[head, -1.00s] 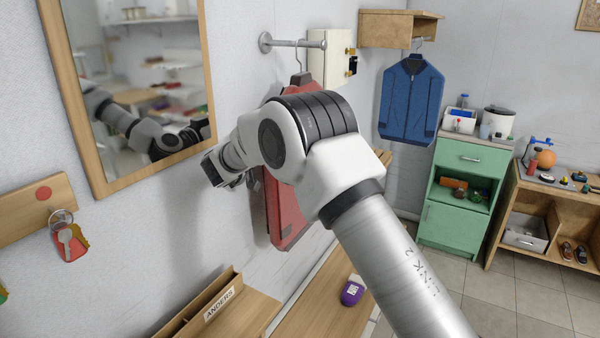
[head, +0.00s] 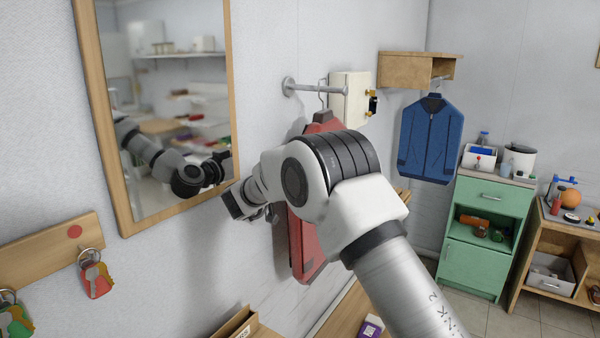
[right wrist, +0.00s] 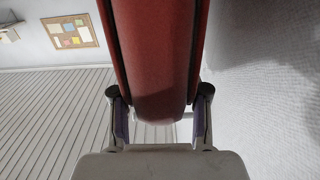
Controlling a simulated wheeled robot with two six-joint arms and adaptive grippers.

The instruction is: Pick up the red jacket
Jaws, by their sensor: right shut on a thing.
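The red jacket (head: 302,248) hangs by a hanger from the wall rail (head: 316,88), partly hidden behind my right arm. In the right wrist view the red jacket (right wrist: 158,55) rises between the two fingers of my right gripper (right wrist: 160,112). The gripper is shut on the jacket's edge, with a finger on either side. In the head view the fingertips are hard to make out, near the jacket's left side. My left gripper is in neither view.
A mirror (head: 106,120) hangs at the left, above a key board (head: 40,250) with keys. A cream box (head: 350,97) is on the wall behind the rail. A blue jacket (head: 428,140) hangs under a wooden shelf (head: 405,70). A green cabinet (head: 470,262) stands at the right.

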